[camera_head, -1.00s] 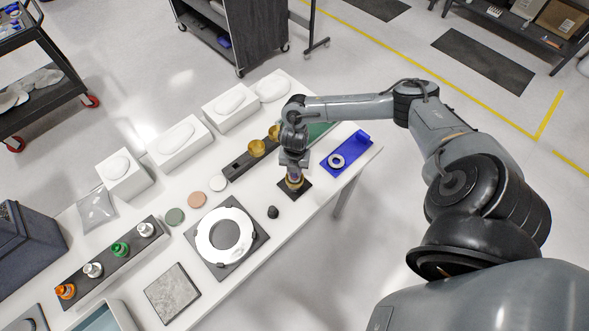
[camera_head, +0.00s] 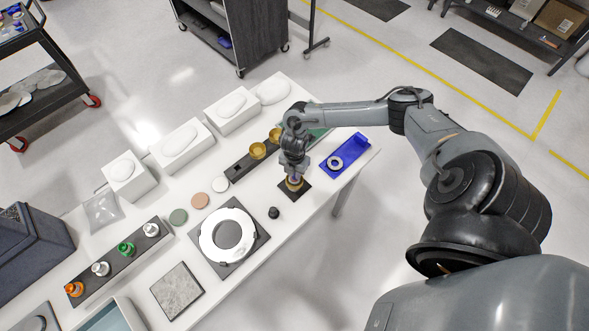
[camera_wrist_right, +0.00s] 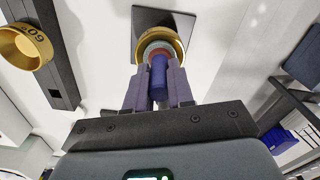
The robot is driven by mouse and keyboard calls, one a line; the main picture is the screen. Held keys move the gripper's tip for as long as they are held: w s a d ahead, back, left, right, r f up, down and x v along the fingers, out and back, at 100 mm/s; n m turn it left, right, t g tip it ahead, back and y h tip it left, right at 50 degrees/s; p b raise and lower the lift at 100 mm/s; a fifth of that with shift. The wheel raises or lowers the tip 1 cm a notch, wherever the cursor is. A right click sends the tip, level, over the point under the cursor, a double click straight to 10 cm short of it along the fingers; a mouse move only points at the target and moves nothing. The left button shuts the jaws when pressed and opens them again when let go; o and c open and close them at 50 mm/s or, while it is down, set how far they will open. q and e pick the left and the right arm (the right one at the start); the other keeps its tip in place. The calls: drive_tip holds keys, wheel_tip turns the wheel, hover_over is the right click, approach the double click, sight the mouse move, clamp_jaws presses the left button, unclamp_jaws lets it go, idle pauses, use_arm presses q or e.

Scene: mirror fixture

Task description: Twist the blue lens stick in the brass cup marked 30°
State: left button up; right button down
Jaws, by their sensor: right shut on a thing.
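My right gripper (camera_head: 294,178) is shut on the blue lens stick (camera_wrist_right: 159,75), which stands between its two purple fingers in the right wrist view. The stick's lower end is inside a brass cup (camera_wrist_right: 177,41) with a pale ring and a reddish ring around the stick. This cup (camera_head: 294,185) stands on a black square plate (camera_head: 300,193) near the table's right end. I cannot read a mark on it. A second brass cup (camera_wrist_right: 28,45), marked 60, sits on a dark bar at the left of the wrist view. My left gripper is not in view.
The dark bar (camera_head: 241,167) with brass cups lies just behind the plate. A blue holder (camera_head: 354,147) with a ring is to the right. A small black knob (camera_head: 273,212) and a white ring fixture (camera_head: 211,247) are to the left. Clear tabletop lies in front of the plate.

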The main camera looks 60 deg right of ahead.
drive_tip(key=shift+m+p, duration=1.8)
drive_tip(key=shift+m, duration=0.2)
drive_tip(key=shift+f+m+p, duration=0.1)
drive_tip(key=shift+m+p, duration=0.5)
drive_tip(key=shift+m, duration=0.1)
drive_tip(key=shift+f, duration=0.1)
drive_tip(key=shift+n+b, duration=0.55)
drive_tip(key=shift+n, duration=0.35)
drive_tip(key=shift+s+n+b, duration=0.1)
drive_tip(key=shift+n+b, duration=0.4)
drive_tip(key=shift+n, duration=0.9)
drive_tip(key=shift+r, duration=0.25)
